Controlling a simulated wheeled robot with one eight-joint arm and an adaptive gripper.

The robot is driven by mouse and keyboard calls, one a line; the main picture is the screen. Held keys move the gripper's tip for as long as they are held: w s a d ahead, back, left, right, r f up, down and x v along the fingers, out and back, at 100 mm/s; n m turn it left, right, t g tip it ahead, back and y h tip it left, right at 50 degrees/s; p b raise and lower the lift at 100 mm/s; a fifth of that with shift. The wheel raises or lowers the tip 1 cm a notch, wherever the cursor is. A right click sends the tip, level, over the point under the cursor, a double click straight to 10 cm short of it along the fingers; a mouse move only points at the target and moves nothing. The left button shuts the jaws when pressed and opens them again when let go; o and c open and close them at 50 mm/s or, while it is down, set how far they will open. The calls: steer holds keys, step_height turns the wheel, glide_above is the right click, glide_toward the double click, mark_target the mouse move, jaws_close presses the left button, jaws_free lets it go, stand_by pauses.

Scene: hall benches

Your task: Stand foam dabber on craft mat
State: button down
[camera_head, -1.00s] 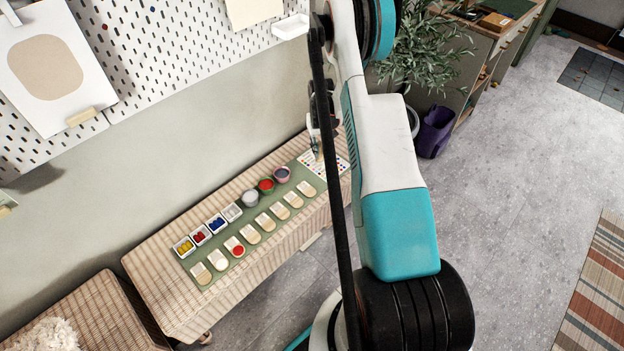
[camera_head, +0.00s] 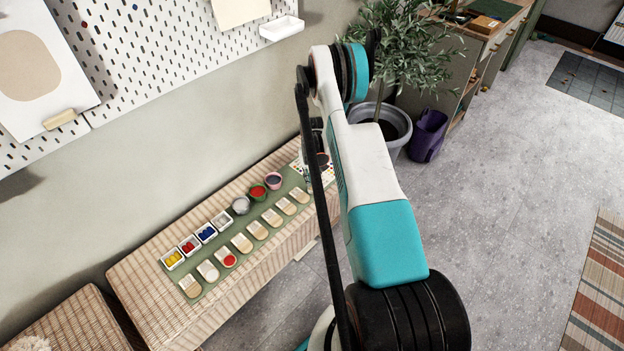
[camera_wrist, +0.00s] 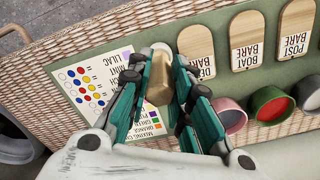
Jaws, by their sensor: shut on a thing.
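The foam dabber (camera_wrist: 159,84) is a tan, rounded piece with a paler far end. It sits between the teal fingers of my gripper (camera_wrist: 160,82) in the wrist view, and the fingers are shut on it. The green craft mat (camera_wrist: 205,80) lies on a wicker bench beneath, and also shows in the head view (camera_head: 206,287). The dabber is over the mat's end, by a printed colour chart (camera_wrist: 100,85). I cannot tell whether it touches the mat.
Wooden tags (camera_head: 242,243) line the mat's front edge. Paint trays (camera_head: 189,245) and round pots, including a red-filled one (camera_wrist: 270,105), line the back. The pots and tags are close to my gripper. A potted plant (camera_head: 395,125) and a purple bin (camera_head: 428,135) stand beyond the bench.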

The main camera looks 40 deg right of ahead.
steer(key=c, duration=1.4)
jaws_free()
steer(key=shift+c, duration=0.2)
step_height(320, 180, up, 12)
steer(key=p, duration=0.4)
steer(key=shift+r, duration=0.15)
